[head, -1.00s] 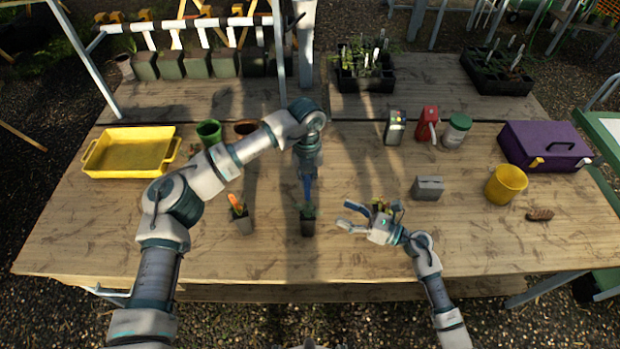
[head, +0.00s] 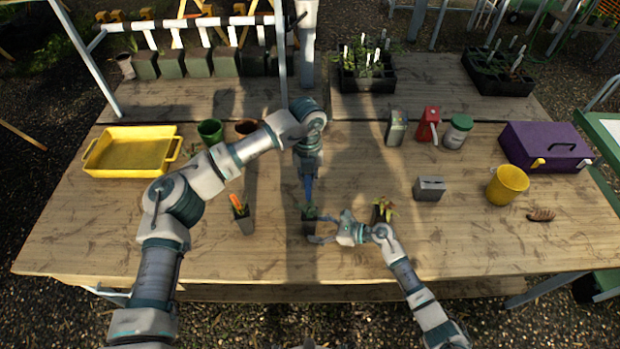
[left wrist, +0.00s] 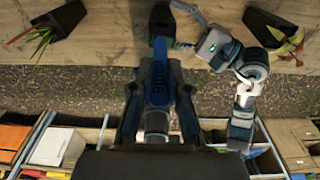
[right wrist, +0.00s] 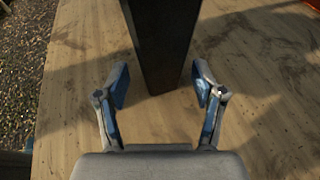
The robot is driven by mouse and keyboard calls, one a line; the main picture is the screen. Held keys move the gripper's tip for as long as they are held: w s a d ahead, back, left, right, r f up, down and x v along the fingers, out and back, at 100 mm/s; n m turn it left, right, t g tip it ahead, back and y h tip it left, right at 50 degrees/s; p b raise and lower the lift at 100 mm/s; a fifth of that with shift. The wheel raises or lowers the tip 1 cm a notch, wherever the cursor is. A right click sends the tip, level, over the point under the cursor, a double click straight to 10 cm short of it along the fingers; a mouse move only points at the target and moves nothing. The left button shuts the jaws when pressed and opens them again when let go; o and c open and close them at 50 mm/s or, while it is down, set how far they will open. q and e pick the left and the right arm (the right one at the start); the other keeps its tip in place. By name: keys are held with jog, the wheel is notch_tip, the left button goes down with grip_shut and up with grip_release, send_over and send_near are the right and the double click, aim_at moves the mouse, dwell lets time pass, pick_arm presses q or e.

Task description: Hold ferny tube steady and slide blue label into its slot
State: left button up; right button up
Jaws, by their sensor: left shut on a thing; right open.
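The ferny tube (head: 308,226), dark with green foliage at its top, stands upright on the bench in the middle of the head view. My left gripper (head: 308,176) points down above it, shut on the blue label (head: 308,192). The label shows lettering in the left wrist view (left wrist: 159,82). Its lower end is close to the foliage; I cannot tell whether it touches the slot. My right gripper (head: 326,228) is open at the tube's right side. In the right wrist view the tube (right wrist: 160,45) stands between the spread fingers, with gaps visible on both sides.
A tube with an orange label (head: 242,217) stands to the left. A grey block (head: 429,188) and a yellow bucket (head: 507,185) are farther right. The bench front is clear.

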jog(key=shift+x, duration=1.05)
pick_arm(q)
jog(key=shift+d, duration=0.45)
pick_arm(e)
jog(key=shift+d, duration=0.3)
jog(key=shift+c, duration=0.3)
jog(key=shift+a, duration=0.1)
jog(key=c, duration=0.8)
pick_arm(q)
jog(key=shift+a, duration=0.35)
pick_arm(e)
jog(key=shift+a, duration=0.2)
jog(key=shift+d, duration=0.1)
pick_arm(q)
jog(key=shift+d+m, duration=0.1)
jog(key=shift+m, duration=0.3)
jog(key=m, duration=0.2)
jog(key=shift+w+f+m, duration=0.1)
jog(key=shift+f+m, duration=0.15)
jog(key=shift+m, duration=0.05)
pick_arm(e)
jog(key=shift+d, duration=0.1)
pick_arm(q)
jog(key=shift+a+f, duration=0.2)
jog(key=shift+f, duration=0.9)
